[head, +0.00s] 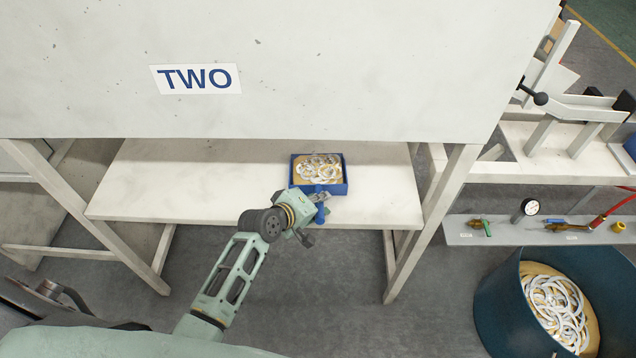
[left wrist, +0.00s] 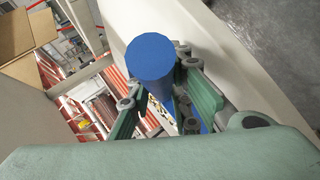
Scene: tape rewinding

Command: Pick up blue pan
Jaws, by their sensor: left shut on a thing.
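The blue pan (head: 345,187) sits on the lower shelf under the panel marked TWO. It is a shallow box with several pale rings and tan material inside. A blue handle (head: 320,213) sticks out from its front, past the shelf's front edge. My left gripper (head: 314,203) is at this handle. In the left wrist view the round blue end of the handle (left wrist: 151,58) shows between the two green fingers (left wrist: 160,110), which are shut on it. The rings are mostly hidden in that view. My right gripper is not in view.
The white shelf (head: 190,190) is bare to the left of the pan. A table leg (head: 432,222) stands to the right. A dark blue tub (head: 500,300) with several rings is at the lower right, below a shelf with valves (head: 550,228).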

